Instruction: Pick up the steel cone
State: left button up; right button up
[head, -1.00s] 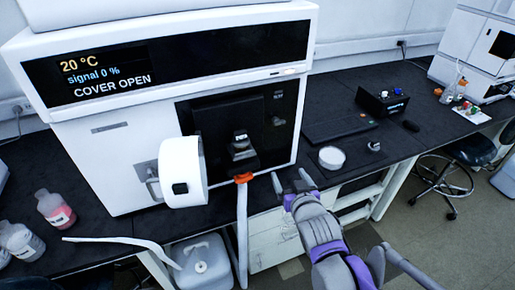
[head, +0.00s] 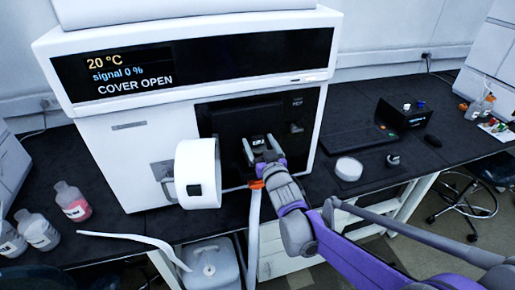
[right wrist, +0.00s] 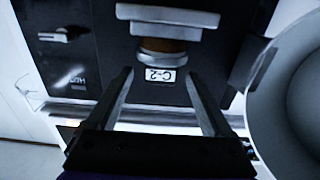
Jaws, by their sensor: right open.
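My right gripper (head: 260,150) is open and empty at the dark opening (head: 222,118) of the white instrument. In the right wrist view, its two fingers (right wrist: 158,76) are spread, with a white C-2 label (right wrist: 160,76) showing between their tips. Just above the label is a rounded steel part (right wrist: 162,57), seemingly the steel cone, under a brown band (right wrist: 161,45) and a pale metal block (right wrist: 168,14). I cannot tell how far the fingertips are from it. In the head view the gripper mostly hides this part. My left gripper is not in view.
The instrument's white round cover (head: 197,173) stands swung open left of my gripper. An orange-topped pale tube (head: 254,215) hangs below the opening. Bottles (head: 73,203) stand at the left. A white dish (head: 349,168) and a small metal part (head: 392,160) lie on the right bench.

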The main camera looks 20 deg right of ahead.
jog(key=shift+w, duration=1.2)
jog(key=shift+s, duration=0.1)
jog(key=shift+c, duration=1.1)
grip_shut()
